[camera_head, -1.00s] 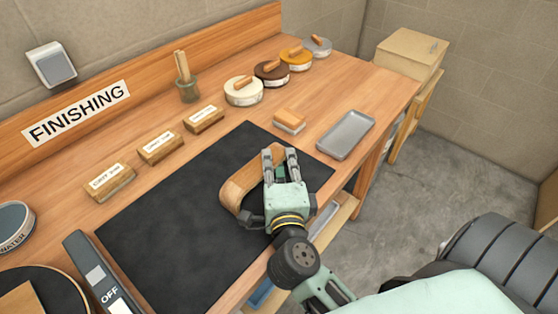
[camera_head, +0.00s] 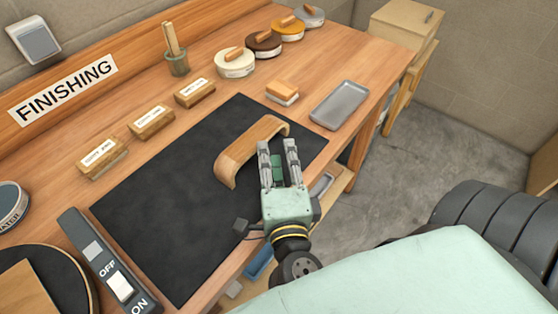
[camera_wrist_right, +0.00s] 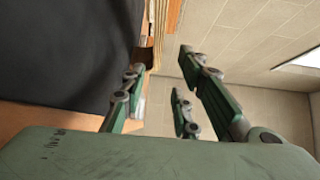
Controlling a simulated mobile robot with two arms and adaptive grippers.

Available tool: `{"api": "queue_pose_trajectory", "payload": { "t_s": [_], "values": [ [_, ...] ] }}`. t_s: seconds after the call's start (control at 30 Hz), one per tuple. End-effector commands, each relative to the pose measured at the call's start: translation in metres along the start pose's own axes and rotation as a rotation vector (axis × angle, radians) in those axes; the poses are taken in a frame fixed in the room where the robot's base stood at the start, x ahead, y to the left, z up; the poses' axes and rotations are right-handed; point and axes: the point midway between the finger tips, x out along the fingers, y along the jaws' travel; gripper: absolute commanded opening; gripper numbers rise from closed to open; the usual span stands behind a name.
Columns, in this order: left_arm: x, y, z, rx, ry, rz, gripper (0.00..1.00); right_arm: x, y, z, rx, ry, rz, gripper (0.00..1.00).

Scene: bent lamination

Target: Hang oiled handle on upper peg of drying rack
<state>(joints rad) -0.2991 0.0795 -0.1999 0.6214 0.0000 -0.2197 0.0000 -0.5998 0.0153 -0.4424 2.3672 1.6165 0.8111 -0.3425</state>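The bent wooden handle (camera_head: 243,152) rests on the black mat (camera_head: 160,200), near its right part, arched up off the mat. My right gripper (camera_head: 277,150) is open, with its two fingers apart at the handle's right-hand, near side. No grip on the handle shows. In the right wrist view the fingers (camera_wrist_right: 165,85) are spread, and a layered wooden edge, likely the handle (camera_wrist_right: 160,25), lies beyond them. The drying rack and its pegs are not in view. My left gripper is not in view.
Behind the mat are labelled wooden blocks (camera_head: 151,121), a jar (camera_head: 176,62) and several round tins (camera_head: 236,63). A block (camera_head: 283,93) and grey tray (camera_head: 340,104) lie to the right. A switch box (camera_head: 105,268) stands front left. The mat's left part is clear.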

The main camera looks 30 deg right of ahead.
Motion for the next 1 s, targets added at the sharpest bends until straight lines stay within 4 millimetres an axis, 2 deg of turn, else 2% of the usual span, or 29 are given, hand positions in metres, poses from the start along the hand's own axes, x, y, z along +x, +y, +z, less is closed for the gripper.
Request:
{"api": "queue_pose_trajectory", "payload": {
  "t_s": [0.1,0.3,1.0],
  "values": [
    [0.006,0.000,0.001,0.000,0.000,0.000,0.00,-0.022,0.003,0.000,0.000,0.000,0.004,0.28],
    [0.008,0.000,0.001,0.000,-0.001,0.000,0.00,-0.040,0.001,0.000,0.000,0.000,0.000,0.28],
    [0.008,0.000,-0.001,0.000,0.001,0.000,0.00,-0.041,0.000,0.000,0.000,0.000,-0.001,0.28]
  ]
}}
